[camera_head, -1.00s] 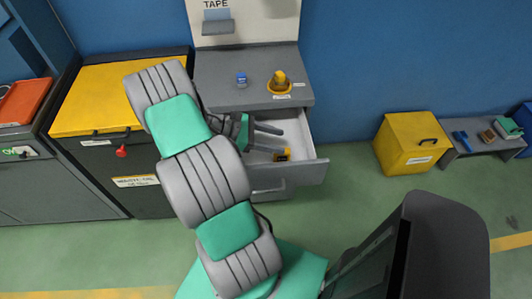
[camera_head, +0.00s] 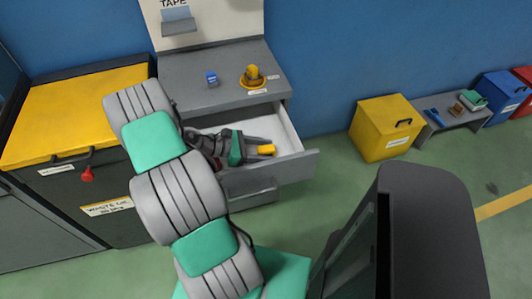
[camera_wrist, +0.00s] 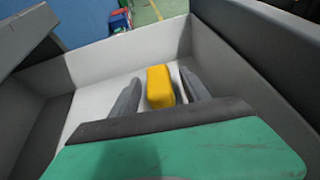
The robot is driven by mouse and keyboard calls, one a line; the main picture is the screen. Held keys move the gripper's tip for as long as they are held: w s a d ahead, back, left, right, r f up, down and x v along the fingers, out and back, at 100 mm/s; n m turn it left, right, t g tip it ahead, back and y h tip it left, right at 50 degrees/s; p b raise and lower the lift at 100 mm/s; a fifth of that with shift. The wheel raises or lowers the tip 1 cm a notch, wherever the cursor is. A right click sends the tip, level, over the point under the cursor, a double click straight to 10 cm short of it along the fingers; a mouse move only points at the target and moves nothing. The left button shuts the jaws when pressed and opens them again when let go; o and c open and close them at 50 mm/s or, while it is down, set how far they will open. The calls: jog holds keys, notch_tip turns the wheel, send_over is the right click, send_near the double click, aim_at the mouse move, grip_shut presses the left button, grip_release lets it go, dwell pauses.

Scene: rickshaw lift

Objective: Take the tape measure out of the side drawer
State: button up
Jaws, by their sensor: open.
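The tape measure (camera_wrist: 160,86) is a small yellow block on the pale floor of the open side drawer (camera_wrist: 222,60). In the wrist view it stands between the two fingers of my gripper (camera_wrist: 157,88), which are open on either side of it; a small gap shows on both sides. In the head view the tape measure (camera_head: 266,150) shows at the tips of my gripper (camera_head: 262,147), inside the drawer (camera_head: 310,163).
The grey cabinet top (camera_head: 215,90) above the drawer holds a blue item (camera_head: 211,79) and a yellow item on a round base (camera_head: 253,77). The drawer walls stand close around my gripper. A yellow box (camera_head: 385,130) and a low bench (camera_head: 455,118) are to the right.

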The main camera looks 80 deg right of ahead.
jog(key=shift+s+d+f, duration=0.15)
jog(key=shift+s, duration=0.15)
grip_shut()
dwell(0.4)
